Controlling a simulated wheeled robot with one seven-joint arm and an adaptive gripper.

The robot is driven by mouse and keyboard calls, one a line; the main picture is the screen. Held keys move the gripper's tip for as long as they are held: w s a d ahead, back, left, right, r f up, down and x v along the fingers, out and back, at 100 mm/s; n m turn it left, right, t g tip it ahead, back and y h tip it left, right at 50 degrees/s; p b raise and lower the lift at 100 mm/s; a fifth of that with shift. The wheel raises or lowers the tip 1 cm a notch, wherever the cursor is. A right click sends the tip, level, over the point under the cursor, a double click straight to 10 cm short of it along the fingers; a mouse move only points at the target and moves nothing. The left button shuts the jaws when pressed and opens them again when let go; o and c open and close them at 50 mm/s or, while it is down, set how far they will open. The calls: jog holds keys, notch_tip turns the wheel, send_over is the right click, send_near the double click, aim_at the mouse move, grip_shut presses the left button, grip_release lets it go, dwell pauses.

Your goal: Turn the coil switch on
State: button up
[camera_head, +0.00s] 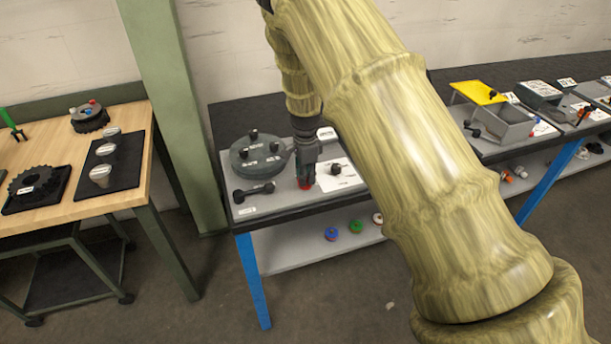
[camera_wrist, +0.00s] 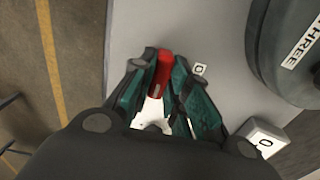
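A small red piece (camera_wrist: 163,68), probably the coil switch's lever, stands between my gripper's fingertips in the wrist view. A white part (camera_wrist: 152,112) shows below it between the fingers. My gripper (camera_wrist: 164,80) has a green-padded finger on each side of the red piece. The fingers are apart, with the red piece nearly filling the gap; I cannot tell whether they press on it. In the head view my gripper (camera_head: 306,170) points down over the middle bench, with the red piece (camera_head: 305,185) at its tip.
A round grey housing (camera_head: 259,154) with black knobs stands close to my gripper. A black dumbbell-shaped handle (camera_head: 253,192) lies in front of it. A white card (camera_head: 345,178) with a black knob is to the right. The wooden table (camera_head: 60,150) stands left, past a green post (camera_head: 170,90).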

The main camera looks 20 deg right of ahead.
jog(key=o, duration=0.4)
notch_tip(320, 180, up, 12)
dwell(0.6)
jog(key=shift+d, duration=0.1)
